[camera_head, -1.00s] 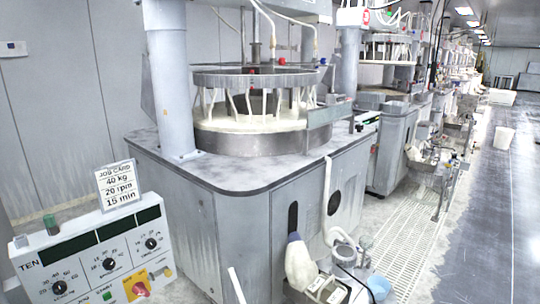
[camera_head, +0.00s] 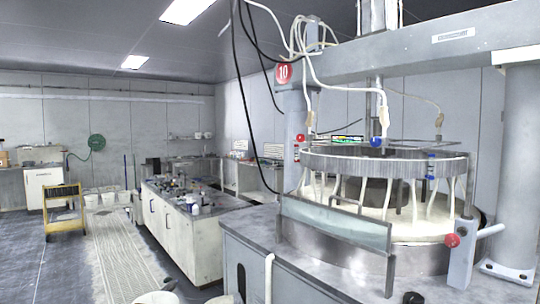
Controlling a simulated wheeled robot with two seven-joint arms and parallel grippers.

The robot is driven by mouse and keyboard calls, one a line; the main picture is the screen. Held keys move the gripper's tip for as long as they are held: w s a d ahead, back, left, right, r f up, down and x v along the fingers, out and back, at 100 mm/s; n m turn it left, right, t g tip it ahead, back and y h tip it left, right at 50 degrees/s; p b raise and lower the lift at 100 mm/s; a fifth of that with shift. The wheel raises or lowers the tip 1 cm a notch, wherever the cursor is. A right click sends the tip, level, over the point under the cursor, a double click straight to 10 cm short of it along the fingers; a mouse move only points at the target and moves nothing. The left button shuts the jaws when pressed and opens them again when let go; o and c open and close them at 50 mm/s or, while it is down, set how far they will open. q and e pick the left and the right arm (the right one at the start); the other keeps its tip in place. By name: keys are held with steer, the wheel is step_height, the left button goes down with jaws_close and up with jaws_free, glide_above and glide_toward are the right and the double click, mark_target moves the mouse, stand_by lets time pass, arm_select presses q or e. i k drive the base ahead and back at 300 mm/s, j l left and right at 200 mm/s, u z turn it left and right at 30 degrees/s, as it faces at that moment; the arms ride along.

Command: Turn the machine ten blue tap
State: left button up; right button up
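The machine with the red 10 sign (camera_head: 283,72) stands at the right. A blue ball-shaped knob (camera_head: 376,142) sits above its round ringed platen (camera_head: 385,163), near the upright rod. A red ball (camera_head: 300,138) is to its left, by the column. A red knob (camera_head: 452,240) is on a grey post at the front right. Smaller blue parts (camera_head: 431,166) are on the ring's right side. Which way the blue knob is turned is too small to tell. Neither of my grippers is in view.
A clear splash panel (camera_head: 335,225) stands at the platen's front left. Hoses and a black cable hang above. A white bench (camera_head: 180,225) with clutter and a yellow trolley (camera_head: 63,208) stand to the left. An aisle of floor (camera_head: 70,265) is open there.

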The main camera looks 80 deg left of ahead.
mark_target(376, 141)
steer(key=u, duration=2.1)
